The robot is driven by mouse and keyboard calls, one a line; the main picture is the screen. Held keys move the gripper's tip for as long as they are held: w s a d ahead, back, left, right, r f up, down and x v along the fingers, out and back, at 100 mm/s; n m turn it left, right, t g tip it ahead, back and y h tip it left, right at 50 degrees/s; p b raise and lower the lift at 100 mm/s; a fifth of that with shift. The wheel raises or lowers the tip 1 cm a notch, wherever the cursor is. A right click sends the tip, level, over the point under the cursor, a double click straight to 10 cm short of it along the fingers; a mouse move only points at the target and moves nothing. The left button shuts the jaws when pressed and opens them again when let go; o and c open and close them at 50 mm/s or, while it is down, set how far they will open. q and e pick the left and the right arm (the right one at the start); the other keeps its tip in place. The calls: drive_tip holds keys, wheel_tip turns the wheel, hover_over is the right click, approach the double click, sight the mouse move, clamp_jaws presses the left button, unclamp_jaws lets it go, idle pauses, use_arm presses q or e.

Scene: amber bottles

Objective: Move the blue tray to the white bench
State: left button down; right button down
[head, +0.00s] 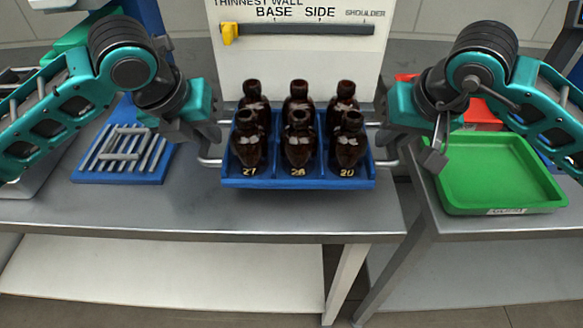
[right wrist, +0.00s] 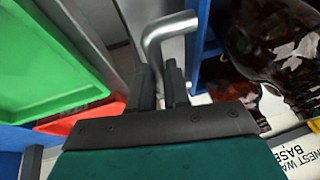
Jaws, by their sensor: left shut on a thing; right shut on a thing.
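The blue tray (head: 297,184) is in the middle of the head view, at the grey metal bench. It carries several upright dark amber bottles (head: 298,145) in compartments; the front ones bear yellow numbers. My left gripper (head: 208,134) is shut on the tray's left metal handle (head: 207,161). My right gripper (head: 384,134) is shut on the right handle (head: 387,162). In the right wrist view the right fingers (right wrist: 171,88) close on the bent metal handle (right wrist: 165,30), beside the tray wall. I cannot tell whether the tray touches the bench.
A blue rack with grey bars (head: 123,155) lies left of the tray. A green tray (head: 497,175) sits on a separate surface at the right, with a red tray (head: 478,118) behind. A white labelled panel (head: 290,62) stands behind the bottles. Bare grey bench (head: 200,210) shows in front.

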sight(213, 169)
use_arm(q)
drive_tip(key=shift+a, duration=0.25)
use_arm(e)
drive_tip(key=shift+w, duration=0.15)
use_arm(q)
drive_tip(key=shift+f, duration=0.15)
use_arm(e)
drive_tip(key=shift+f, duration=0.1)
